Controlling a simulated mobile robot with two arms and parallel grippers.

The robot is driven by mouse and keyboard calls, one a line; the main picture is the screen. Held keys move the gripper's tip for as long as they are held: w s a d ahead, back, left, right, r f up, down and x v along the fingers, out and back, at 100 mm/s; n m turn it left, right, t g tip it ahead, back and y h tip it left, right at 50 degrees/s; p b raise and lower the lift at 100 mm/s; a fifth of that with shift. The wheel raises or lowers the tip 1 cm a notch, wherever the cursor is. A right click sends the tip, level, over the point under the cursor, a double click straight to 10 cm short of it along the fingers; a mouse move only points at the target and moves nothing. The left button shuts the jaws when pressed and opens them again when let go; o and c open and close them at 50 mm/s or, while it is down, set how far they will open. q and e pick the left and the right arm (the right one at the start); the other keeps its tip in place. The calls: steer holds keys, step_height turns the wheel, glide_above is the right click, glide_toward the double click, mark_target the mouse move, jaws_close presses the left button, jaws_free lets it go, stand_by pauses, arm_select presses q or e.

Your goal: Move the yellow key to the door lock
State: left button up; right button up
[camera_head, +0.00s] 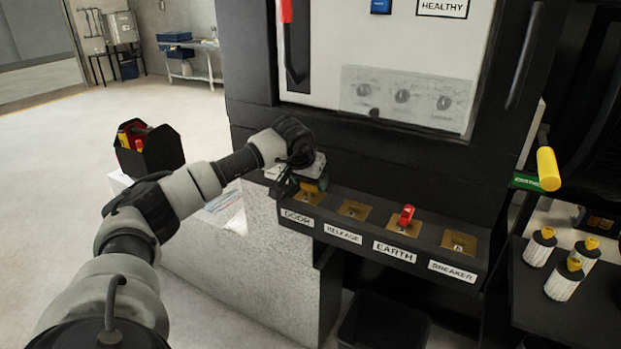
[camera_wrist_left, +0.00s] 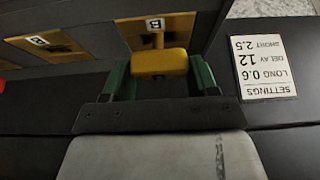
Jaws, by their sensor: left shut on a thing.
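My left gripper (camera_head: 312,184) is at the left end of the lock ledge, over the brass door lock (camera_head: 308,197) above the DOOR label (camera_head: 297,218). In the left wrist view its green fingers (camera_wrist_left: 160,75) are shut on the yellow key (camera_wrist_left: 159,62), one on each side of the head. The key's narrow stem points toward the brass lock plate (camera_wrist_left: 180,26). I cannot tell how deep the stem sits in the lock. In the head view the gripper mostly hides the key. My right gripper is not in view.
The RELEASE lock (camera_head: 353,210), EARTH lock with a red key (camera_head: 406,214) and BREAKER lock (camera_head: 459,242) lie to the right. A settings label (camera_wrist_left: 265,67) is beside the door lock. A black toolbox (camera_head: 147,150) stands left, behind my arm. A yellow-ended handle (camera_head: 548,169) sticks out right.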

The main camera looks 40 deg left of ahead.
arm_select(q)
steer(key=shift+f, duration=0.1)
stand_by(0.3)
steer(key=o, duration=1.1)
step_height(320, 180, up, 8)
steer(key=p, duration=0.6)
steer(key=shift+f+p, duration=0.2)
steer(key=shift+p, duration=0.1)
steer(key=shift+s+f, duration=0.1)
steer(key=shift+f, duration=0.05)
